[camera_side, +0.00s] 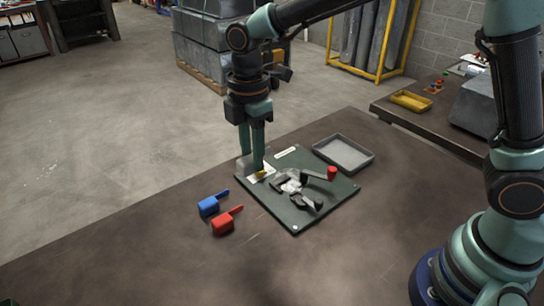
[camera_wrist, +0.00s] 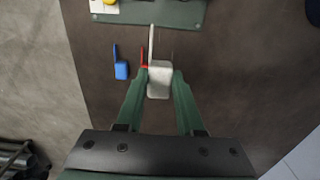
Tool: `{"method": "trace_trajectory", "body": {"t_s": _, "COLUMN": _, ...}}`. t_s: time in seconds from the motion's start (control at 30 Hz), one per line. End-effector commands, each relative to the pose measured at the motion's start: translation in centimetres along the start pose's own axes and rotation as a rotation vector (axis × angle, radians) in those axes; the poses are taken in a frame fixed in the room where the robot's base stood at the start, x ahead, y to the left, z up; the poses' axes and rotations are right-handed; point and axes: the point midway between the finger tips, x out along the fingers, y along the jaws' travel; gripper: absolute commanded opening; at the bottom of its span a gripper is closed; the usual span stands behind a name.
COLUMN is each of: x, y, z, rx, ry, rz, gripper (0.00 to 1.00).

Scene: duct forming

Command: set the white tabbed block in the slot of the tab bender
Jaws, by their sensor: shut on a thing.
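The white tabbed block (camera_wrist: 158,84) is held between the two fingertips of my gripper (camera_wrist: 158,76) in the wrist view, its thin tab pointing up the picture. In the side view my gripper (camera_side: 252,165) points down at the left corner of the green base plate, and part of the white block (camera_side: 244,166) shows by its fingers. The tab bender (camera_side: 292,184), grey metal with a red-knobbed lever, sits on the plate to the right of my gripper. I cannot make out its slot clearly. The block is apart from the bender.
A blue tabbed block (camera_side: 209,206) and a red one (camera_side: 223,224) lie on the table (camera_side: 150,255) in front of the green plate (camera_side: 297,227). A grey tray (camera_side: 344,153) lies behind the bender.

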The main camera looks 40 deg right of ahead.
Motion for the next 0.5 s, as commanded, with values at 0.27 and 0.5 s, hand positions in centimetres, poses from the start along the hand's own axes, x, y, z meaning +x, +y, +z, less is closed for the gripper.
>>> {"method": "trace_trajectory", "body": {"t_s": 0.27, "x": 5.4, "y": 2.3, "z": 9.4, "rx": 0.008, "ry": -0.001, "rz": -0.004, "gripper": 0.00}}
{"method": "trace_trajectory", "body": {"t_s": 0.5, "x": 7.5, "y": 2.5, "z": 13.1, "rx": 0.001, "ry": 0.000, "rz": 0.000, "gripper": 0.00}}
